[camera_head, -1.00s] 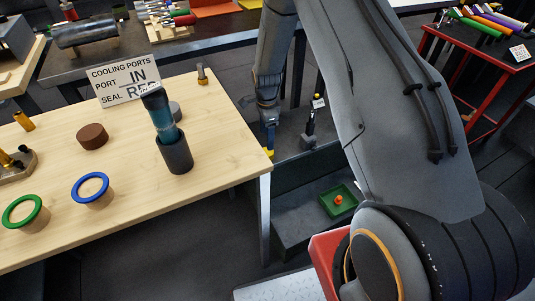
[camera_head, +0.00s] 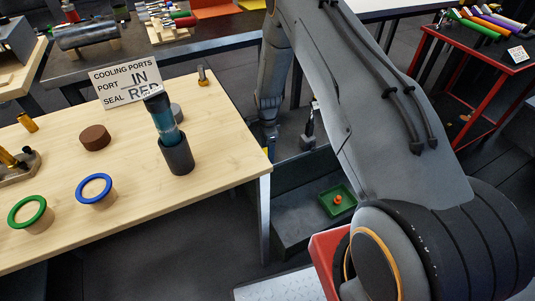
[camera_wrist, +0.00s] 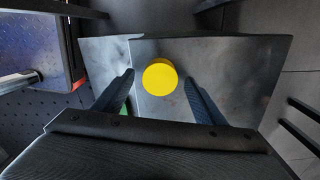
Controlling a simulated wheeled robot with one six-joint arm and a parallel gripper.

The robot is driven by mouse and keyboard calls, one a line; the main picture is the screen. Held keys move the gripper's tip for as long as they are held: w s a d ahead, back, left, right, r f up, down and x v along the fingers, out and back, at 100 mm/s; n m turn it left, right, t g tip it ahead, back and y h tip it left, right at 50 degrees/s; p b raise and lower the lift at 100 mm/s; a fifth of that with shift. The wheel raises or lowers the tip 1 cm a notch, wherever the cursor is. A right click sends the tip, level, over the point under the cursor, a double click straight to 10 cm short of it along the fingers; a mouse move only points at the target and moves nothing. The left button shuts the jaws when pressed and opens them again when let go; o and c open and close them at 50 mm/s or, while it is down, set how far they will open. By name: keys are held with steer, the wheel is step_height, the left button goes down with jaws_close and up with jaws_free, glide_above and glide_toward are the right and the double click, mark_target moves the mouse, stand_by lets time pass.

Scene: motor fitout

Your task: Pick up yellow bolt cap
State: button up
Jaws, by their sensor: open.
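The yellow bolt cap (camera_wrist: 159,77) shows as a round yellow disc in the wrist view, on or above a grey metal surface (camera_wrist: 225,65). My gripper (camera_wrist: 160,82) is open, with one dark blue finger on each side of the cap. Gaps show between the cap and both fingers, and I cannot tell how far below the fingertips it lies. In the head view my gripper (camera_head: 270,140) points down just beyond the table's right corner.
The wooden table (camera_head: 225,140) holds a dark cylinder (camera_head: 177,155), a sign (camera_head: 125,82), and green (camera_head: 27,212) and blue (camera_head: 94,188) rings. A green tray (camera_head: 338,201) with an orange piece (camera_head: 338,199) sits low to the right. A red bench (camera_head: 470,60) stands at the right.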

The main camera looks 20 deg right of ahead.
steer(key=c, duration=1.1)
steer(key=shift+r, duration=0.1)
